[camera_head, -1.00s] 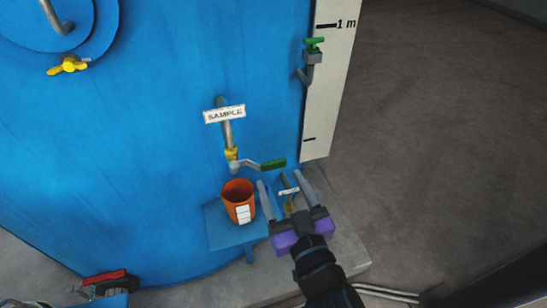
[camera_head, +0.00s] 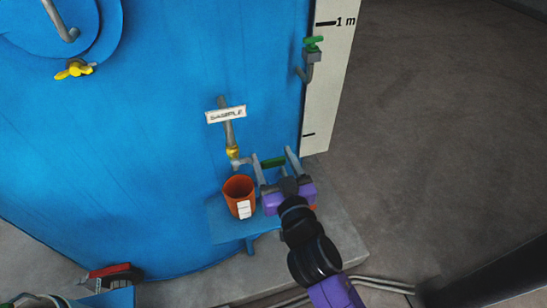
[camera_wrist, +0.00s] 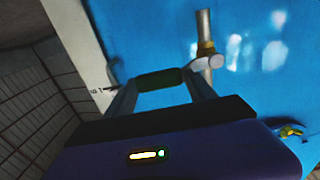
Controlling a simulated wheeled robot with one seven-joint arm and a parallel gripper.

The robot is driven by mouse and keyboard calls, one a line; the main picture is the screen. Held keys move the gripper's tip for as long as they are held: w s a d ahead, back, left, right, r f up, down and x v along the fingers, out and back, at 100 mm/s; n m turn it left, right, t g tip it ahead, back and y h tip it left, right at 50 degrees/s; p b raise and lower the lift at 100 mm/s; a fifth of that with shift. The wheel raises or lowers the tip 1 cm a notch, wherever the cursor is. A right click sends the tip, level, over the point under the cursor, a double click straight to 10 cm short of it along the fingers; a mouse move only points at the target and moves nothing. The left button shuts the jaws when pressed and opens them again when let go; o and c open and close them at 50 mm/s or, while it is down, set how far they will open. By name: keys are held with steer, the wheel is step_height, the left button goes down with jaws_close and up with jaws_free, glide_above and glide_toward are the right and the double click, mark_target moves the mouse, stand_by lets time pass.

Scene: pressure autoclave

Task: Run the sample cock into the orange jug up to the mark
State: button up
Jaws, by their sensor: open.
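The sample cock (camera_head: 233,154) comes out of the blue vessel under a white SAMPLE label (camera_head: 226,115). Its lever has a green handle (camera_head: 273,162) pointing right in the head view. My gripper (camera_head: 275,164) is open, its two fingers on either side of the green handle. In the wrist view the dark green handle (camera_wrist: 160,79) lies across between the fingertips; I cannot tell whether they touch it. The orange jug (camera_head: 238,190) stands upright on a small blue shelf (camera_head: 222,228), below the cock's outlet. A white tag is on its front. No liquid stream shows.
A green-handled valve (camera_head: 313,45) sits higher on the vessel, beside a white scale board (camera_head: 328,90). A yellow wing knob (camera_head: 74,69) is at upper left. Pipes (camera_head: 380,282) run along the floor at lower right. The floor to the right is clear.

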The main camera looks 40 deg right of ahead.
steer(key=shift+c, duration=0.4)
jaws_close()
steer(key=f+m+b, duration=0.1)
steer(key=b, duration=0.2)
steer(key=shift+f, duration=0.35)
steer(key=m+b, duration=0.2)
steer(key=b, duration=0.1)
steer(key=shift+f, duration=0.35)
steer(key=shift+o, duration=0.4)
jaws_free()
steer(key=shift+s+a, duration=0.1)
steer(key=shift+s, duration=0.05)
steer(key=b+v, duration=0.1)
steer(key=v, duration=0.6)
steer(key=shift+s+b, duration=0.25)
steer(key=shift+b, duration=0.1)
